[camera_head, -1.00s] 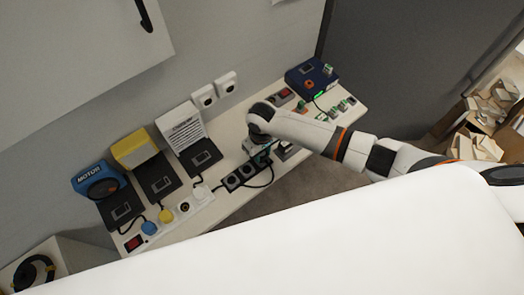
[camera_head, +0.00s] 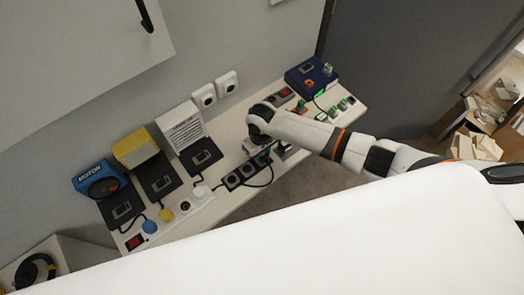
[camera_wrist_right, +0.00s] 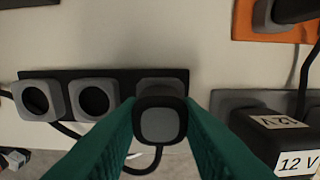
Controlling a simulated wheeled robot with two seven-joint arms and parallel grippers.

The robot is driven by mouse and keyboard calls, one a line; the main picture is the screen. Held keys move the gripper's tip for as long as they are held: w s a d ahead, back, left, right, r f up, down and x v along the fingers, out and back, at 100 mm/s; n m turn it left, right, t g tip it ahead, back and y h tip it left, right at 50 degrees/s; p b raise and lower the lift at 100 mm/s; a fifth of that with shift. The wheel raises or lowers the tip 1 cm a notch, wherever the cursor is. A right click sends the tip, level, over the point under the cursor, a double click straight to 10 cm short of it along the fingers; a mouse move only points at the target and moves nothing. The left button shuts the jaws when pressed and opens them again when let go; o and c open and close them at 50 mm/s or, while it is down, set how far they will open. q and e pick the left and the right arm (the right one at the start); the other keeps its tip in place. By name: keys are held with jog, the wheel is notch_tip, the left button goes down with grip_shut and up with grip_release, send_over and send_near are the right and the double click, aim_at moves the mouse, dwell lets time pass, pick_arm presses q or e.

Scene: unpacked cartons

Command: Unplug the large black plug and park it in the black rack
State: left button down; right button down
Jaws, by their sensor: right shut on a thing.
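My right gripper (camera_head: 262,160) is over the right end of the black rack (camera_head: 232,181). In the right wrist view its teal fingers (camera_wrist_right: 160,125) are shut on the large black plug (camera_wrist_right: 160,122). The rack (camera_wrist_right: 64,77) shows two empty round holders at left. The plug is in line with the rack's right end, in front of a grey square part there. I cannot tell whether it is seated or just above. A black cable loops below the plug. My left gripper is in neither view.
A black block labelled 12 V (camera_wrist_right: 270,135) stands close right of my fingers. A white power strip (camera_head: 185,207) with blue, yellow and white plugs lies left of the rack. A blue device (camera_head: 312,77) stands at the far right. Two wall sockets (camera_head: 215,88) are behind.

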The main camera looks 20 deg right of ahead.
jog(key=c, duration=1)
grip_release()
jog(key=shift+r, duration=0.15)
notch_tip(320, 180, up, 12)
jog(key=b, duration=0.1)
